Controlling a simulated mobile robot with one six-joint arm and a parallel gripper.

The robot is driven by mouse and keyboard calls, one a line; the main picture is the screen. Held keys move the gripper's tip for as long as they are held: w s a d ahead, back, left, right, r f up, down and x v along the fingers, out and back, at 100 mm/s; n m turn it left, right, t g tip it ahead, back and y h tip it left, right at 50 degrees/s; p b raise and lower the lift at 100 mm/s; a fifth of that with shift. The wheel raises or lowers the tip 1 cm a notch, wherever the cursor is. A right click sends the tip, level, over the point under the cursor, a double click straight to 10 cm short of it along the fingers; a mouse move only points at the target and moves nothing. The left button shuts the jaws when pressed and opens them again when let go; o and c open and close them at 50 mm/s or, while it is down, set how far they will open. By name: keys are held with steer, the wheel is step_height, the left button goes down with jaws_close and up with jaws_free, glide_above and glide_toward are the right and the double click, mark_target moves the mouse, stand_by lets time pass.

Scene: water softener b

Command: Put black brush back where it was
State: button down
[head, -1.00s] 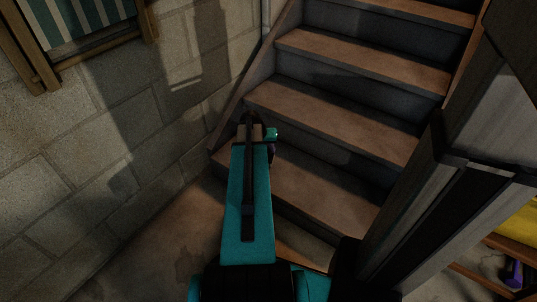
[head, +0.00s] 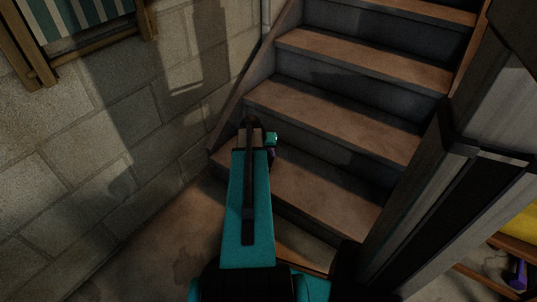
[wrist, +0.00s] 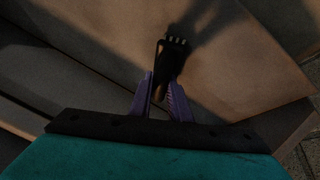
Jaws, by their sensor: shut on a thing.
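The black brush (wrist: 170,62) shows in the wrist view, with short pale bristle tips at its far end and a brownish handle end toward me. My gripper (wrist: 162,92) has two purple fingers shut on the brush's handle end. Behind the brush is a brown wooden stair tread (wrist: 235,60), with the brush's shadow falling on it. In the head view my teal arm reaches toward the lower stairs (head: 310,185). The arm hides most of the gripper there, and I cannot make out the brush in that view.
The wooden staircase rises to the upper right. A concrete block wall (head: 80,165) stands at left, with a striped framed cloth (head: 75,18) on it. A purple item (head: 518,272) and something yellow (head: 522,225) lie at far right. Bare floor shows at lower left.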

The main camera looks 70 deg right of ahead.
stand_by(0.3)
steer(key=c, duration=1.7)
jaws_free()
steer(key=shift+o, duration=0.2)
steer(key=p+v, duration=0.4)
steer(key=v, duration=0.8)
